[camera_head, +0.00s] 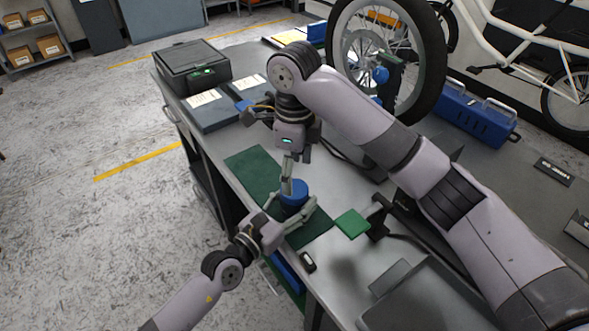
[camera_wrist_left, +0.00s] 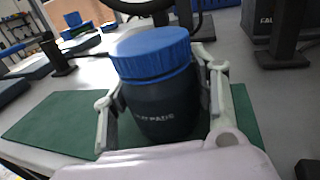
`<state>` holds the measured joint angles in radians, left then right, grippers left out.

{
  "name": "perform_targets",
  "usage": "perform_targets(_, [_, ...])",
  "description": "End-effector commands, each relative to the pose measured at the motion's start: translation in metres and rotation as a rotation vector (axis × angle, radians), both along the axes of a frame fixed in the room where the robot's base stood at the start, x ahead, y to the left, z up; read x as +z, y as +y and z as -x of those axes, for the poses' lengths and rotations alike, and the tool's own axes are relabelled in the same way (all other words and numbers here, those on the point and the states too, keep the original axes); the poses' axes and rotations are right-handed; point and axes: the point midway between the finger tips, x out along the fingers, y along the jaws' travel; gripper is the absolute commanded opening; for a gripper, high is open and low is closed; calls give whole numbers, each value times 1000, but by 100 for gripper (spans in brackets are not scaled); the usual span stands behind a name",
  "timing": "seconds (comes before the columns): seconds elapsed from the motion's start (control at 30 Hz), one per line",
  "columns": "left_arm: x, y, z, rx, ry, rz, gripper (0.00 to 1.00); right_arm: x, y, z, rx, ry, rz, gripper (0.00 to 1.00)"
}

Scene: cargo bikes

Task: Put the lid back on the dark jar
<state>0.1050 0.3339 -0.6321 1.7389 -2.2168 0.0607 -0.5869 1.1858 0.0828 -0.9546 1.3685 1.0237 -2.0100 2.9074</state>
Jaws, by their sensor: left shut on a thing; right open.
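The dark jar (camera_wrist_left: 160,108) stands upright on a green mat (camera_head: 252,170), with the blue lid (camera_wrist_left: 150,50) sitting on its top. The lid also shows in the head view (camera_head: 294,190); how firmly it is seated I cannot tell. My left gripper (camera_head: 292,207) is shut around the jar's body, one finger on each side, below the lid. My right gripper (camera_head: 288,180) comes down from above, open, with its fingertips close over the lid. Whether they touch it I cannot tell. Much of the jar's body is hidden in the head view.
A small dark object (camera_head: 308,262) lies near the bench's front edge. A green square (camera_head: 352,223) is right of the mat. A black case (camera_head: 193,66) and flat dark boxes (camera_head: 211,109) lie at the back left. A bike wheel (camera_head: 425,60) and blue toolbox (camera_head: 474,112) stand behind.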

Motion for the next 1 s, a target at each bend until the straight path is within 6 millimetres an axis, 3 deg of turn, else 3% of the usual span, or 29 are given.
perform_targets(0.17, [-2,0,1,-1,4,-2,0,1,0,0,73,-2,1,67])
perform_targets(0.27, [-2,0,1,-1,4,-2,0,2,0,-1,203,-4,1,67])
perform_targets(1.0, [-2,0,1,-1,4,-2,0,17,2,-1,1747,-4,9,67])
